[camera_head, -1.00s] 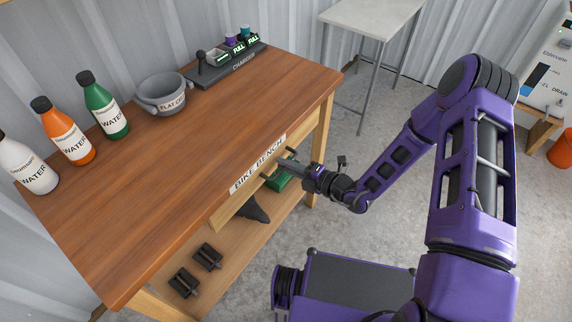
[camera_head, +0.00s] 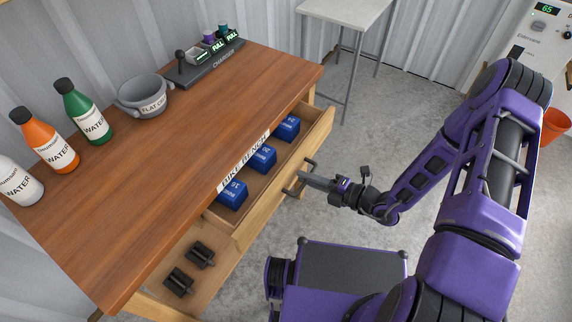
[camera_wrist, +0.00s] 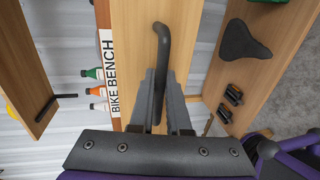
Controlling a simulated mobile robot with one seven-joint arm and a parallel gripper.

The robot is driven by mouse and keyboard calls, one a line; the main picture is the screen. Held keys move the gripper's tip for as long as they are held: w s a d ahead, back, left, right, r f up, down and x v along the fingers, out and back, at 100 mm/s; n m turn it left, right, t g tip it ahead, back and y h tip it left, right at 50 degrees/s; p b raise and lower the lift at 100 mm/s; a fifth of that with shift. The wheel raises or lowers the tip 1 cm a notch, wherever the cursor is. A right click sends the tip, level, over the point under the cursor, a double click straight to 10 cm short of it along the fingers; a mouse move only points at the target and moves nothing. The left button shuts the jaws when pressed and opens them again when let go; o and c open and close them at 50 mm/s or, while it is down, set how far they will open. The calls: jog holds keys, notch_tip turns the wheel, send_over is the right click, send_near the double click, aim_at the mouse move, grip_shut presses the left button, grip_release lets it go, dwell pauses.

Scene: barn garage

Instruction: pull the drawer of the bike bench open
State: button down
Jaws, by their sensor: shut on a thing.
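The bike bench (camera_head: 190,130) is a wooden workbench with a "BIKE BENCH" sign on its front edge. Its drawer (camera_head: 266,212) stands pulled out, and blue boxes (camera_head: 263,157) show inside it. The drawer's dark bar handle (camera_head: 290,191) is on the front face and also shows in the wrist view (camera_wrist: 162,45). My gripper (camera_head: 306,179) is at the handle, shut on it; in the wrist view its two fingers (camera_wrist: 160,100) lie on either side of the bar's lower part. The part of the handle between the fingers is partly hidden.
Bottles (camera_head: 82,110), a grey pot (camera_head: 144,96) and a charger (camera_head: 205,62) stand on the bench top. Dark pedals (camera_head: 200,254) lie on the lower shelf. A pale table (camera_head: 345,12) stands behind. Concrete floor shows clear between the drawer and that table.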

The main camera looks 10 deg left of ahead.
jog(key=f+v, duration=0.2)
jog(key=v, duration=1)
jog(key=shift+d+f, duration=0.25)
jog(key=c, duration=0.9)
grip_release()
jog(key=v, duration=1.7)
jog(key=shift+d, duration=0.2)
jog(key=shift+s, duration=0.1)
